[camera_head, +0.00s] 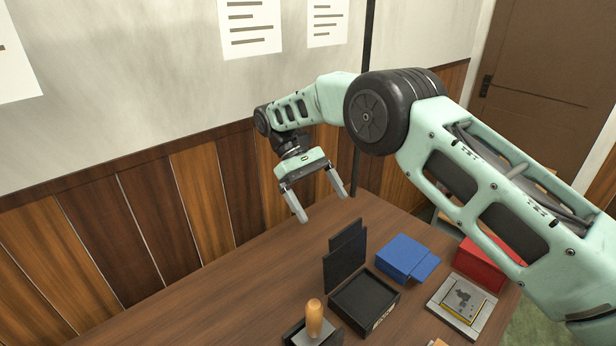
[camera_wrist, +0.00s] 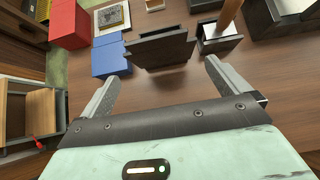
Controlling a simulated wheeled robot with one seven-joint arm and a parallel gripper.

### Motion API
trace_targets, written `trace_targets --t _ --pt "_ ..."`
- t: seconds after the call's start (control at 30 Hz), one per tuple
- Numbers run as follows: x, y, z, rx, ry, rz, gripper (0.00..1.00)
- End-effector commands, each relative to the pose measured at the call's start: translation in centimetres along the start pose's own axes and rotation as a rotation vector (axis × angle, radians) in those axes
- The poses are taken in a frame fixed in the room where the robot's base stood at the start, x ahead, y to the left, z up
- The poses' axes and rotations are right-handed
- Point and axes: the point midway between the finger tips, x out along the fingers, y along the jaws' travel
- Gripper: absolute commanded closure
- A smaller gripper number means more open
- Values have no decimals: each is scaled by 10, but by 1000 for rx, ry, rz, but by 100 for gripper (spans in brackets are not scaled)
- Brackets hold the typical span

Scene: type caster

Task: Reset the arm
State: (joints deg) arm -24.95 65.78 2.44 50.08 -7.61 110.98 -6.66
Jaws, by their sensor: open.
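My gripper (camera_head: 319,206) is open and empty. In the head view it hangs above the far part of the wooden table (camera_head: 233,291), behind the black open box. My pale green arm reaches in from the right, bent at a high elbow. In the wrist view the two grey fingers of my gripper (camera_wrist: 160,80) are spread apart, with bare table between them. Nothing touches the fingers.
A black box (camera_head: 364,303) with a raised lid, a blue box (camera_head: 403,257), a red box (camera_head: 480,262), a plate in a grey frame (camera_head: 462,302) and a wooden-handled stamp (camera_head: 314,318) stand on the table. The table's left part is clear. A panelled wall (camera_head: 150,215) rises behind.

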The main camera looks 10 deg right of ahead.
Motion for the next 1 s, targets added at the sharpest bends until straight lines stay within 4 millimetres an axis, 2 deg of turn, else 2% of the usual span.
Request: trace_targets --t 0.17,0.27,0.53,0.77,1.0 --pt "-9 -16 22 -31 85 -18 0" --pt "-11 -32 40 -57 160 -31 0" --pt "0 -82 98 -111 363 -57 0" --pt "32 -120 153 -133 526 -61 0" --pt "88 -147 205 -131 689 -43 0"
